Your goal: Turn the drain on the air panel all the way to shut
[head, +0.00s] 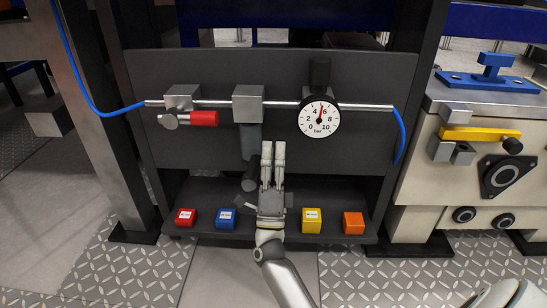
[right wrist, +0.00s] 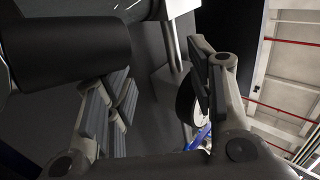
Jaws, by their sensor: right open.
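The air panel (head: 345,75) is a dark upright board with a metal pipe across it. Below the middle metal block (head: 248,104) hangs a grey bowl (head: 249,140). A black part that looks like the drain (head: 250,182) sits under it, partly beside my gripper. My right gripper (head: 272,148) is open, fingers pointing up, just right of the bowl and drain. In the right wrist view the open fingers (right wrist: 155,85) show, with a large dark cylinder (right wrist: 65,50) close by the left finger. I cannot tell whether they touch. The drain's setting is unclear.
A red-handled valve (head: 203,118) is on the pipe at left. The pressure gauge (head: 320,117) is at right, its needle near the top. Red (head: 185,217), blue (head: 226,218), yellow (head: 312,220) and orange (head: 353,222) blocks stand on the lower ledge. A pale machine (head: 415,165) stands at right.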

